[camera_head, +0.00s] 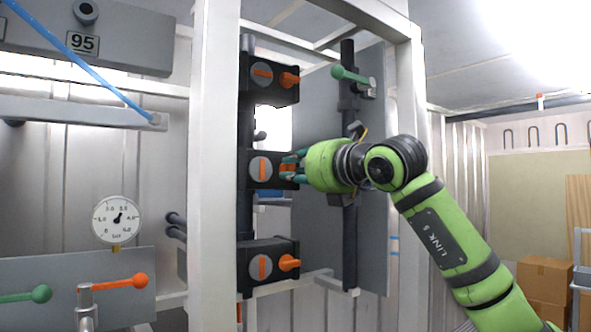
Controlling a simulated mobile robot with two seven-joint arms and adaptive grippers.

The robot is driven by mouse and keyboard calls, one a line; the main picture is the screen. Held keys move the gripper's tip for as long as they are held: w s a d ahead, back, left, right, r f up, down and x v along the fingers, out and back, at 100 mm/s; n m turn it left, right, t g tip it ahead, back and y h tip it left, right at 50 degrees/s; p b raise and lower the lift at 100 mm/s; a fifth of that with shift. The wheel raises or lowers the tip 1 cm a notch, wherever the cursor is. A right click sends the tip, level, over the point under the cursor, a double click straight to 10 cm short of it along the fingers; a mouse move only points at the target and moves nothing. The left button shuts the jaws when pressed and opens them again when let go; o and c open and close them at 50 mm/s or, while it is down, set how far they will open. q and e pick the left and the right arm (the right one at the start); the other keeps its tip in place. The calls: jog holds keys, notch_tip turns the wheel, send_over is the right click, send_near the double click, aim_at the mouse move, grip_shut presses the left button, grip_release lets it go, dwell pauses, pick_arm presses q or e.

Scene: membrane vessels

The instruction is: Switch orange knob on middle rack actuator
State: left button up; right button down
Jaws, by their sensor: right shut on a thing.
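Three dark actuators are stacked on a rack, each with a grey round face bearing an orange bar and an orange knob at its right side. The middle actuator (262,169) has its orange bar upright. Its orange knob (287,168) is mostly covered by my right gripper (290,168), whose fingers are shut on it. The green right arm reaches in from the lower right. The upper actuator (262,73) has its bar level and its knob (289,80) free. The lower actuator (262,266) has its bar upright and its knob (289,263) free. My left gripper is not in view.
A white post (212,180) stands left of the rack. A grey panel with a dark pipe and a green handle (350,75) is behind my right gripper. A gauge (117,220) and an orange lever (125,282) are at left. Cardboard boxes (545,278) stand far right.

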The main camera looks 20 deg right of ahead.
jog(key=shift+f+n, duration=0.1)
jog(key=shift+n, duration=0.2)
jog(key=c, duration=1.1)
grip_release()
jog(key=shift+c, duration=0.2)
jog(key=v, duration=1.2)
